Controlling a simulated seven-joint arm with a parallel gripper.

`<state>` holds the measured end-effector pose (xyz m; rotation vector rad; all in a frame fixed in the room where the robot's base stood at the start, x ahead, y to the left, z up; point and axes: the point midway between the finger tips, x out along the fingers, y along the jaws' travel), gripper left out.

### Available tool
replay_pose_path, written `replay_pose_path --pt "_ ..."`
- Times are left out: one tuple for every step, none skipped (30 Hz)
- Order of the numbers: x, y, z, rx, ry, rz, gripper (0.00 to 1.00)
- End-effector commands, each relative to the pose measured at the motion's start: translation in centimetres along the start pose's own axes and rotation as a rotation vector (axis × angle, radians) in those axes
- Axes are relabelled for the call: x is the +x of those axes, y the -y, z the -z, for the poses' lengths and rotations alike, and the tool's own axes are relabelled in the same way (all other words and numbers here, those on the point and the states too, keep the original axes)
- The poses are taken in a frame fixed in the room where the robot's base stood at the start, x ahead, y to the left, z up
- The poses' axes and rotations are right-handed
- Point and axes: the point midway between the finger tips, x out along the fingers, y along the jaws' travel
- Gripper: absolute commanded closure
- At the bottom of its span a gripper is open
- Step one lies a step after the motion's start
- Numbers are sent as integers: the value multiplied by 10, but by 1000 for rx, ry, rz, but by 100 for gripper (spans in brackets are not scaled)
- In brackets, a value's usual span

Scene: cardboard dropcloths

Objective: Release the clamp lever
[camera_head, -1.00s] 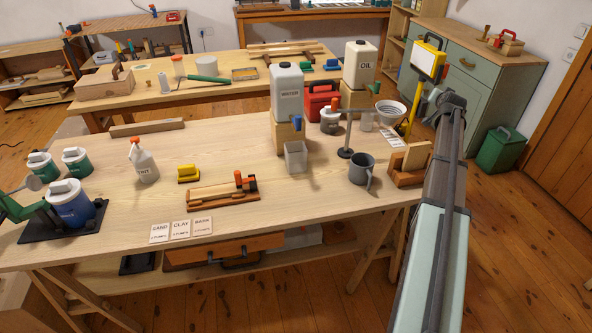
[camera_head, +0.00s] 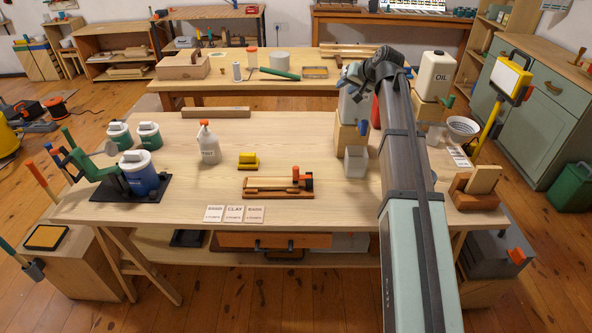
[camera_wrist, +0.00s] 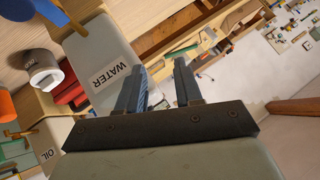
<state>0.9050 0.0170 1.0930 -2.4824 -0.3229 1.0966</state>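A wooden fixture (camera_head: 265,188) lies on the near bench. At its right end stands a dark upright part with an orange tip (camera_head: 295,172), which looks like a clamp lever. A green frame with raised handles (camera_head: 80,160) and a grey disc stands at the left on a black base beside a blue pot; which of the two is the task's clamp I cannot tell. My gripper (camera_wrist: 160,72) is open and empty in the wrist view, close to the white WATER jug (camera_wrist: 100,60). In the head view my arm hides much of that jug. The gripper is far from both fixtures.
Wooden blocks and a clear container (camera_head: 355,162) stand below the jug. The OIL jug (camera_head: 433,75) is to the right. The bench's back middle is mostly clear.

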Motion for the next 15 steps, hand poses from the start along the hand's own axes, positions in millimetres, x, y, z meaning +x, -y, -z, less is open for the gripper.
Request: replay_pose_path --pt "5 29 -13 -27 36 26 65" --pt "7 45 -20 -41 58 39 65" --pt "9 65 -30 -61 88 57 65" --pt "10 79 -37 -75 109 69 65" --pt "12 93 -45 -89 132 81 65" --pt "13 110 -55 -108 160 95 65" --pt "14 121 -62 -120 179 103 65" --pt "14 132 -69 -134 199 112 65" --pt "15 144 -78 -150 222 121 65" --pt "15 153 -84 -162 240 126 65" --pt "16 161 -90 -174 256 131 65" --pt "16 171 -98 -189 279 135 65" --pt "16 178 -104 -201 295 138 65" --pt "17 184 -110 -213 312 139 65" --pt "18 191 -117 -230 334 138 65"
